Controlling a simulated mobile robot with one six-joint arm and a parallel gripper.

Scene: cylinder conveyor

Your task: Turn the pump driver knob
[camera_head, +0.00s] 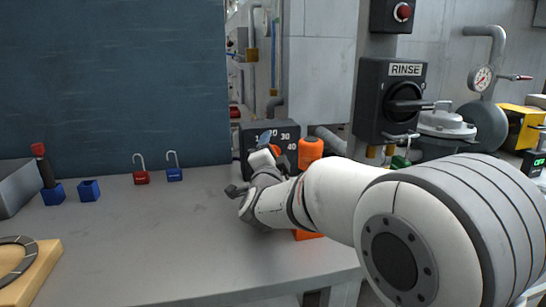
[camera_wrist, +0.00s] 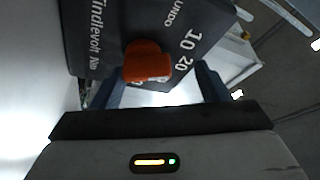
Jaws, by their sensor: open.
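The pump driver is a dark grey box (camera_head: 285,132) with white dial numbers, standing on the grey bench behind my gripper (camera_head: 250,164). Its orange knob (camera_wrist: 147,62) shows in the wrist view, in front of the lettered face. In the head view only a small orange part of the knob (camera_head: 276,150) shows past my gripper. My gripper (camera_wrist: 158,84) is open in the wrist view, its two dark fingers spread wide near the knob's lower edge. The knob appears roughly between them, nearer the left finger. I cannot tell whether either finger touches it.
A red padlock (camera_head: 141,176) and a blue padlock (camera_head: 174,172) stand at the back of the bench (camera_head: 150,235). The RINSE switch box (camera_head: 385,90) is at right. The bench middle is clear.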

